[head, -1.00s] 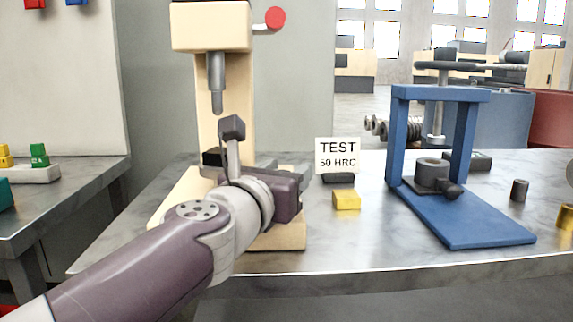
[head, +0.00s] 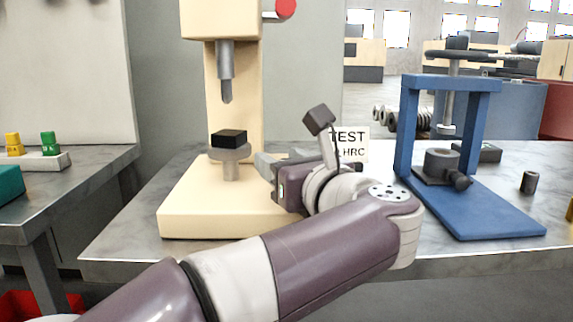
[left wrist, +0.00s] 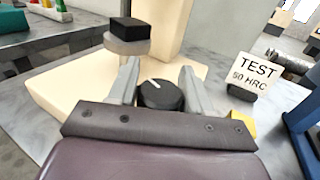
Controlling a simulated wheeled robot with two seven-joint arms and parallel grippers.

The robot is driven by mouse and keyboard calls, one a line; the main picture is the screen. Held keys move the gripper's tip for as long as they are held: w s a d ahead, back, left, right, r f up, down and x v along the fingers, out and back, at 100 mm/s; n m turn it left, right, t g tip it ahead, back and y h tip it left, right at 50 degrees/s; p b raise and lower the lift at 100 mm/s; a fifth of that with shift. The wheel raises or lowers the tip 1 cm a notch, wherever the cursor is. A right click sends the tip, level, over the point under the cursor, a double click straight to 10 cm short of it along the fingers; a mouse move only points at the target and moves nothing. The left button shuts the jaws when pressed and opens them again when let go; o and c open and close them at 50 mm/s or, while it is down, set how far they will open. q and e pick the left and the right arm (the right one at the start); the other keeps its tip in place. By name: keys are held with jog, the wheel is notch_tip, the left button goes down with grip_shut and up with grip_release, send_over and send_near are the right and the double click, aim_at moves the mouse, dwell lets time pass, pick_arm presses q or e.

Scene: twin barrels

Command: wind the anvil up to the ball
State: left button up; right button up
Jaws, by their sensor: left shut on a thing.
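The cream hardness tester (head: 235,110) stands on the bench. Its grey anvil (head: 230,154) is a round plate on a short post, with a black block (head: 230,137) lying on it. The grey plunger (head: 226,85) with the ball end points down above the block, with a clear gap between. The anvil also shows in the left wrist view (left wrist: 127,46). My left gripper (head: 262,163) is at the right side of the tester. In the left wrist view its fingers are shut on a black knob (left wrist: 160,95) with a white mark. In the head view the knob is hidden. My right gripper is out of view.
A sign reading TEST 50 HRC (left wrist: 254,77) stands right of the gripper, with a yellow block (left wrist: 241,121) near it. A blue press (head: 453,85) stands further right. A red-ended lever (head: 285,9) sticks out of the tester's upper right.

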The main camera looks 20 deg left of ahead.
pick_arm(q)
jog(key=n+g+y, duration=0.2)
jog(key=g, duration=0.1)
jog(key=n+g+y, duration=0.2)
jog(key=shift+s+a+n+g, duration=0.2)
jog(key=shift+n+g, duration=0.1)
jog(key=shift+g, duration=0.1)
jog(key=shift+s+f+n+g+y, duration=0.15)
jog(key=shift+n+g+y, duration=0.25)
jog(key=shift+g, duration=0.2)
jog(key=shift+f+n+g+y+b, duration=0.1)
jog(key=shift+n+g+y+b, duration=0.2)
jog(key=shift+n+g+b, duration=0.55)
jog(key=shift+s+n+g+b, duration=0.1)
jog(key=shift+n+g+b, duration=0.15)
jog(key=shift+g+b, duration=0.65)
jog(key=shift+a+r+b, duration=0.1)
jog(key=shift+r+b, duration=0.1)
jog(key=shift+b, duration=0.35)
jog(key=shift+r, duration=0.1)
jog(key=o, duration=1)
jog(key=shift+c, duration=0.2)
